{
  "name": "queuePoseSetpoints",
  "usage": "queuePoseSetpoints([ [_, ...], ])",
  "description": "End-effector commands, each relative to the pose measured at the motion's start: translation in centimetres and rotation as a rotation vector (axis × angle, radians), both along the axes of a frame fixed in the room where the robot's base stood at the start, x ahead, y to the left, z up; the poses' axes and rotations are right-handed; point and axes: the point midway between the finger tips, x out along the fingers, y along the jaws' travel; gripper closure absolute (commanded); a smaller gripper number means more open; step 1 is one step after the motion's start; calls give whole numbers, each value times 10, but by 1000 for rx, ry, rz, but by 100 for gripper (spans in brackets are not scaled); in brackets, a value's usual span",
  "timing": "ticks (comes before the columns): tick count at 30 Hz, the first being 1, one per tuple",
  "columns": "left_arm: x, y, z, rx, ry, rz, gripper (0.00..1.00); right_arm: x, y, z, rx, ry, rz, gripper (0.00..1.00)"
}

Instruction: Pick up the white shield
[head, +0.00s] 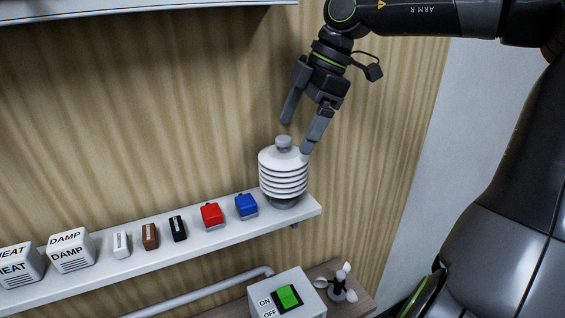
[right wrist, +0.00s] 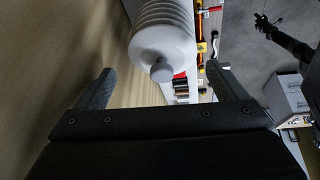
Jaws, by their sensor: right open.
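The white shield (head: 283,172) is a stack of white ribbed discs with a grey knob on top. It stands upright on a dark grey base at the right end of the white shelf (head: 140,258). My right gripper (head: 295,136) is open and empty, pointing down above the shield, its fingertips close to the knob. In the right wrist view the shield (right wrist: 166,38) and its knob appear ahead, between and beyond the two spread fingers (right wrist: 160,88). I cannot tell whether a finger touches the shield.
On the shelf stand a blue block (head: 246,205), a red block (head: 211,214), small black, brown and white blocks, and boxes marked DAMP (head: 70,249) and HEAT (head: 20,264). Below are an ON/OFF switch box (head: 286,296) and a small cup anemometer (head: 340,286). The wood wall is close behind.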

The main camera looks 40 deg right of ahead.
Motion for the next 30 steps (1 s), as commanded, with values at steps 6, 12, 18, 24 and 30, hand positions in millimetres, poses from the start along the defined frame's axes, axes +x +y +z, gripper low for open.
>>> queuePoseSetpoints([
  [6,2,0,6,-1,-4,0,64,2,4,-11,-1,1,1,8],
  [12,-10,-1,21,-1,14,3,64,5,12,-22,-2,6,2,8],
  [18,-12,-1,30,-1,17,3,64,11,20,-42,-2,5,0,8],
  [24,-12,-1,33,-1,17,3,64,14,24,-55,-1,2,0,8],
  [30,-9,-1,33,-1,15,3,64,15,25,-57,0,0,1,8],
])
